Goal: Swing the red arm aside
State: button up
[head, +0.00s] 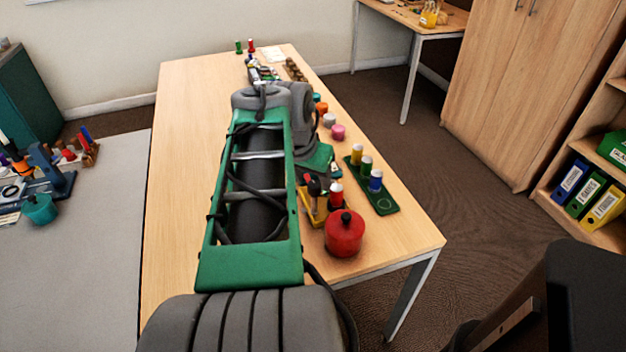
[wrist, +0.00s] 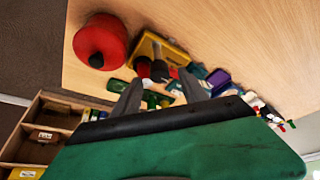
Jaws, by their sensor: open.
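A yellow stand (head: 309,217) with dark knobs and small red parts is near the table's right edge. In the wrist view, the yellow stand (wrist: 176,52) shows beyond the fingers, with the dark knobs (wrist: 159,70) in front of it. No red arm can be told apart clearly; a small red part shows beside the knobs, partly hidden. My gripper (wrist: 162,88) is open, its two grey fingers apart and pointing toward the knobs. I cannot tell whether they touch anything. In the head view my arm hides the fingers.
A round red pot with a black knob (head: 344,235) stands close beside the stand at the table corner. A green tray (head: 384,207) with several coloured cylinders is to the right. Coloured pieces line the table's far right side. The table's left side (head: 180,150) is clear.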

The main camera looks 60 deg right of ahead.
jog(key=p+v, duration=0.1)
jog(key=v, duration=0.5)
jog(key=shift+f, duration=0.1)
